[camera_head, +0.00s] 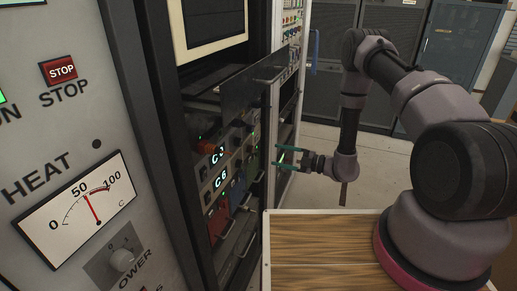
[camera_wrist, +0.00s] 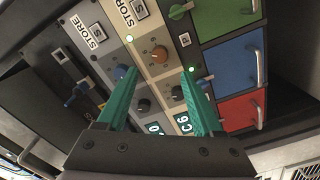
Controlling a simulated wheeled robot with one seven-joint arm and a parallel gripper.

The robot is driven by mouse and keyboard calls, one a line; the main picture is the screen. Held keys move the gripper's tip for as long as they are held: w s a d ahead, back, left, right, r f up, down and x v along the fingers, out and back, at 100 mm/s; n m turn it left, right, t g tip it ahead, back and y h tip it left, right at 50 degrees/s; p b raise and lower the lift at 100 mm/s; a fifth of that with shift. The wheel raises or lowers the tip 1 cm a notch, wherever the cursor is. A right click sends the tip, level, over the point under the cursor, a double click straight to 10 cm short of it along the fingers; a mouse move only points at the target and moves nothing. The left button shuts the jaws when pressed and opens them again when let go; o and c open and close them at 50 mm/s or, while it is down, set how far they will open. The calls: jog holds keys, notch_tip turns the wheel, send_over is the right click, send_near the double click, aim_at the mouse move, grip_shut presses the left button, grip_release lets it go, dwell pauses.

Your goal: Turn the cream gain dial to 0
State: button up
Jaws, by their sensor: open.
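My gripper (camera_head: 278,158) is open and empty, its two teal fingers pointing left at the rack, apart from it in the head view. In the wrist view my gripper (camera_wrist: 159,70) faces a cream strip (camera_wrist: 130,25) with an orange knob (camera_wrist: 160,54), which shows between the fingertips. A black knob (camera_wrist: 177,93) and a C6 display (camera_wrist: 183,122) sit lower on the panel. A greyer strip beside it has a blue knob (camera_wrist: 122,72) near the left fingertip and another black knob (camera_wrist: 143,104). No gain label or dial scale is readable, so I cannot tell which is the cream gain dial.
Green, blue (camera_wrist: 233,65) and red (camera_wrist: 240,110) drawer fronts with metal handles stand right of the knobs. A dark flap (camera_head: 250,82) juts out above the modules in the head view. A wooden-topped surface (camera_head: 320,255) lies below my arm. A heat gauge panel (camera_head: 82,208) stands at left.

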aim_at(253, 150)
jog(key=x, duration=0.9)
jog(key=shift+a, duration=0.15)
jog(key=shift+c, duration=0.3)
grip_shut()
